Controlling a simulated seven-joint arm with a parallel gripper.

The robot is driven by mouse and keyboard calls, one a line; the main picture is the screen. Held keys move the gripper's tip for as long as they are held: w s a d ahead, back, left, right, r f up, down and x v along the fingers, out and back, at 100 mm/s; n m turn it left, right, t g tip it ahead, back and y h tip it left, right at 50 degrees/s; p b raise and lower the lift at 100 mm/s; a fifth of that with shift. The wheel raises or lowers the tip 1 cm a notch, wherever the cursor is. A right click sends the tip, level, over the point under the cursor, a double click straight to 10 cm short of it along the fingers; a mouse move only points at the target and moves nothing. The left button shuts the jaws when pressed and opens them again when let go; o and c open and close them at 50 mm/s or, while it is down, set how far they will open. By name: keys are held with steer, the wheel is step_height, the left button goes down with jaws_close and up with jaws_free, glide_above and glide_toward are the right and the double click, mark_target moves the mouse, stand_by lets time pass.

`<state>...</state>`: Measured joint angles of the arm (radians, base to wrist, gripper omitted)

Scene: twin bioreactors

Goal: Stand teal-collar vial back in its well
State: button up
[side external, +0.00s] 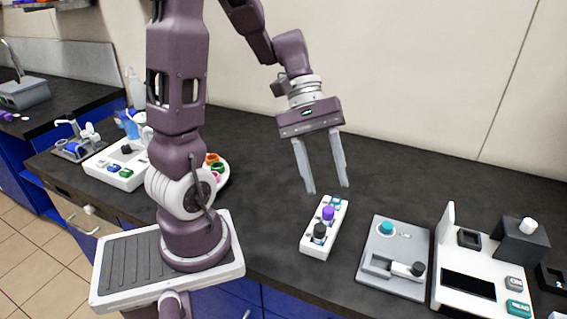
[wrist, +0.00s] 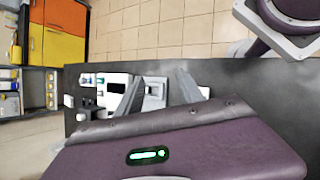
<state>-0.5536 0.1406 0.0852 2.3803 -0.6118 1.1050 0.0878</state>
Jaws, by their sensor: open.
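My gripper (side external: 328,190) is open and empty, pointing down above the far end of a white vial rack (side external: 311,246). The rack holds a teal-topped piece (side external: 336,201) at its far end, a purple-capped vial (side external: 328,213) in the middle and a black-capped vial (side external: 319,231) nearest. Another teal top (side external: 386,228) sits on the grey device to the right. I cannot tell which teal piece is the teal-collar vial. In the wrist view my gripper's fingers (wrist: 161,76) are spread, with the grey device (wrist: 154,92) seen between them; the rack is mostly hidden there.
The grey device (side external: 372,283) has a black-knobbed lever (side external: 416,269). A white reader (side external: 448,297) with buttons stands beside it at right, near a dark block (side external: 522,243) with a white knob. The counter behind the rack is clear.

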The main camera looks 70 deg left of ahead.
steer(key=s+d+r+m+t+y, duration=0.2)
steer(key=s+r+m+t+y, duration=0.3)
steer(key=s+m, duration=0.4)
steer(key=shift+s+d+r+m+y, duration=0.15)
steer(key=shift+d+r+m+y, duration=0.1)
steer(key=shift+r+m+y, duration=0.75)
steer(key=shift+f, duration=0.2)
